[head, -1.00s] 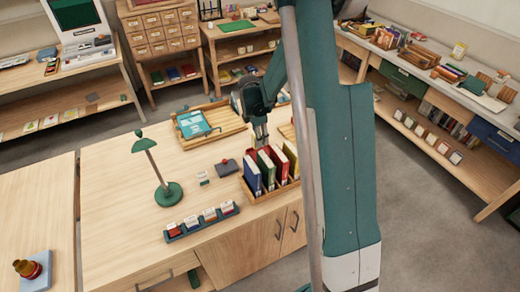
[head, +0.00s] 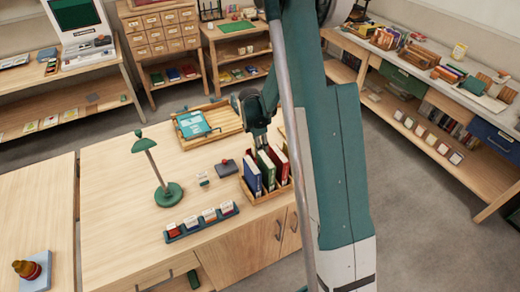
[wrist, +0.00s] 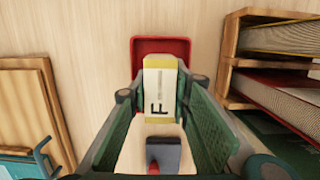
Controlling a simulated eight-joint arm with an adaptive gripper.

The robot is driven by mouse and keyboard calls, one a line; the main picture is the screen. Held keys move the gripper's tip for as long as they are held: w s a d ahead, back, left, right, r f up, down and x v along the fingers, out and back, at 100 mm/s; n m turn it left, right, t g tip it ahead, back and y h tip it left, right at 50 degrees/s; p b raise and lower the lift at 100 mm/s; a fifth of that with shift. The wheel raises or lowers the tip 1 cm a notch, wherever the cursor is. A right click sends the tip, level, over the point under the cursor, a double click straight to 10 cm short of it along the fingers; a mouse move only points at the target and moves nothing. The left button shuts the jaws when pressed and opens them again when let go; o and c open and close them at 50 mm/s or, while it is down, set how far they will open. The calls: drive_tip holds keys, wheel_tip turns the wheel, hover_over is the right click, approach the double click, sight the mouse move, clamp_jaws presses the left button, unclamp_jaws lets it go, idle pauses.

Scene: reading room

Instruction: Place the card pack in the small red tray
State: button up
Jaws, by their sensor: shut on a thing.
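The card pack (wrist: 160,92), white and yellow with a black letter F, sits between my gripper's fingers (wrist: 161,98) in the wrist view. My gripper is shut on it. The small red tray (wrist: 161,43) shows just beyond the pack, which overlaps its near part in the picture. I cannot tell the height of the pack above the tray. In the head view my gripper (head: 259,146) is behind the book crate; the pack and the red tray cannot be made out there.
A wooden crate of upright books (head: 268,194) stands close to my gripper, at the right in the wrist view. A dark block with a red knob (head: 226,168) lies near. A wooden tray with a teal item (head: 235,124) and a green lamp (head: 168,194) stand left.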

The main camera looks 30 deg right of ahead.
drive_tip(key=shift+f, duration=0.55)
drive_tip(key=shift+f, duration=0.15)
drive_tip(key=o, duration=0.6)
drive_tip(key=shift+a+r, duration=0.3)
drive_tip(key=shift+r, duration=1.75)
drive_tip(key=shift+a+r, duration=0.3)
drive_tip(key=shift+r, duration=1.7)
drive_tip(key=shift+a+r, duration=0.3)
drive_tip(key=shift+r, duration=1.75)
